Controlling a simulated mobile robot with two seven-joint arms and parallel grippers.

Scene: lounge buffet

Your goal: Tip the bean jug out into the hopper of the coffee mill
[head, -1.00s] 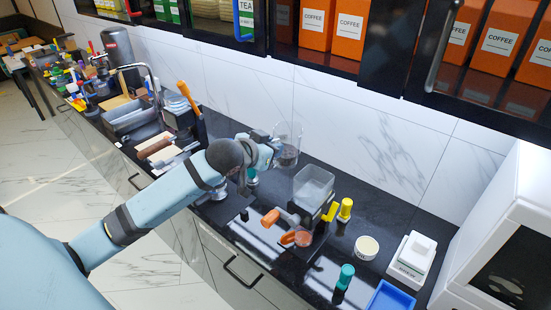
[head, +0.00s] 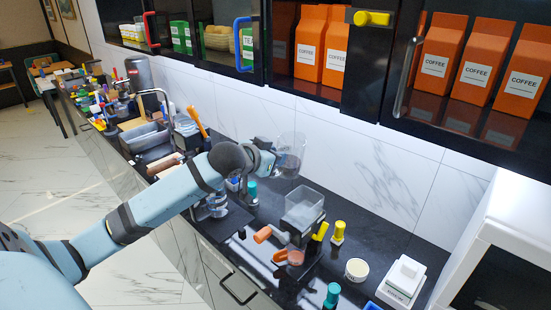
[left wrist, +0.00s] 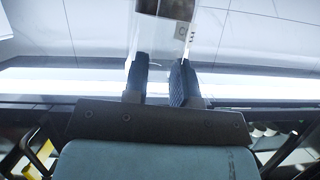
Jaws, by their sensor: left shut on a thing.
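The bean jug (head: 290,152) is a clear vessel with dark beans low inside it. It is held in the air above the counter, to the left of and above the coffee mill, and looks about upright. My left gripper (head: 270,160) is shut on the jug. In the left wrist view the two dark fingers (left wrist: 160,82) press on the clear jug (left wrist: 160,40), with brown contents near the top edge. The coffee mill's clear hopper (head: 304,207) looks empty, and orange and yellow handles show around the mill's body. My right gripper is not in view.
A yellow-capped item (head: 339,231), a white round tub (head: 357,269), a teal-topped item (head: 332,294) and a white scale (head: 402,281) stand right of the mill. A white machine (head: 480,250) fills the right. Cabinets with orange coffee bags (head: 445,55) hang above.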

